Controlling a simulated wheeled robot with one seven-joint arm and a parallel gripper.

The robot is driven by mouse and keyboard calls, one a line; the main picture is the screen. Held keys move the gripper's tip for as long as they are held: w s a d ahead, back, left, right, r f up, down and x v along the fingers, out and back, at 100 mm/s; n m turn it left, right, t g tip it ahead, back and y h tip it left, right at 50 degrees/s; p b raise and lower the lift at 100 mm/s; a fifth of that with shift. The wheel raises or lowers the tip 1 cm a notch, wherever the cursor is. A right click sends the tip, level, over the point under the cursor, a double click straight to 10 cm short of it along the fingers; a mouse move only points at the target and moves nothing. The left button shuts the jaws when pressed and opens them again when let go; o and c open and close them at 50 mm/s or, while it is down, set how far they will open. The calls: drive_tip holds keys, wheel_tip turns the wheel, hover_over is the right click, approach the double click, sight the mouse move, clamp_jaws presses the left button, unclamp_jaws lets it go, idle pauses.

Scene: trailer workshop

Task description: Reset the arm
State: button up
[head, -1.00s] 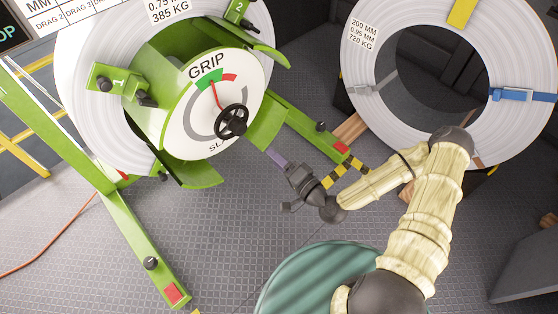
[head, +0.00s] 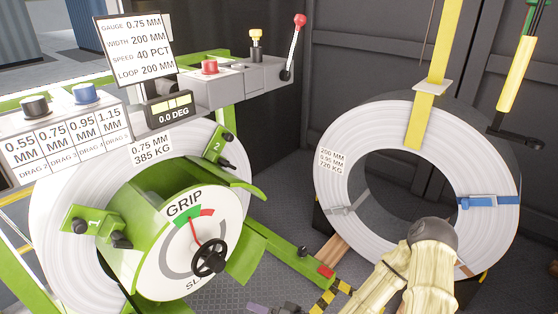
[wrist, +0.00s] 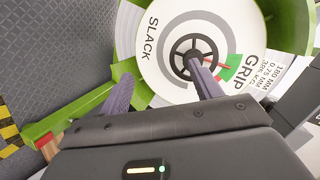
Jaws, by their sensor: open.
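My gripper (wrist: 162,90) is open and empty in the wrist view, its two purple fingers apart. Beyond it is the white GRIP/SLACK dial (wrist: 165,45) with a black handwheel (wrist: 195,58); the right fingertip overlaps the wheel's lower edge in the picture, and whether they touch cannot be told. In the head view, only a bit of my gripper (head: 262,309) shows at the bottom edge. The pale, jointed arm (head: 405,275) is mine and rises at the lower right. The dial's red pointer (head: 194,229) points up toward the green band by GRIP.
A green reel stand (head: 150,262) carries a white coil (head: 60,205) labelled 385 KG. A second coil (head: 335,190) with a yellow strap (head: 425,110) and blue strap (head: 490,202) stands right. A control panel (head: 235,85) with a red-knobbed lever (head: 297,45) is behind.

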drive_tip(key=s+d+r+n+g+h, duration=0.1)
drive_tip(key=d+r+n+g+h, duration=0.1)
drive_tip(key=d+r+h, duration=0.55)
drive_tip(key=s+d+r+n+g+h, duration=0.15)
drive_tip(key=d+h, duration=0.25)
drive_tip(key=d, duration=0.6)
drive_tip(key=s+d+r+m+g, duration=0.2)
drive_tip(key=s+r, duration=0.4)
drive_tip(key=r, duration=0.4)
wheel_tip(320, 180, up, 29)
drive_tip(key=p, duration=2.9)
drive_tip(key=shift+w+f+h, duration=0.2)
drive_tip(key=shift+w+h, duration=0.15)
drive_tip(key=shift+f+t, duration=0.1)
drive_tip(key=shift+t, duration=0.15)
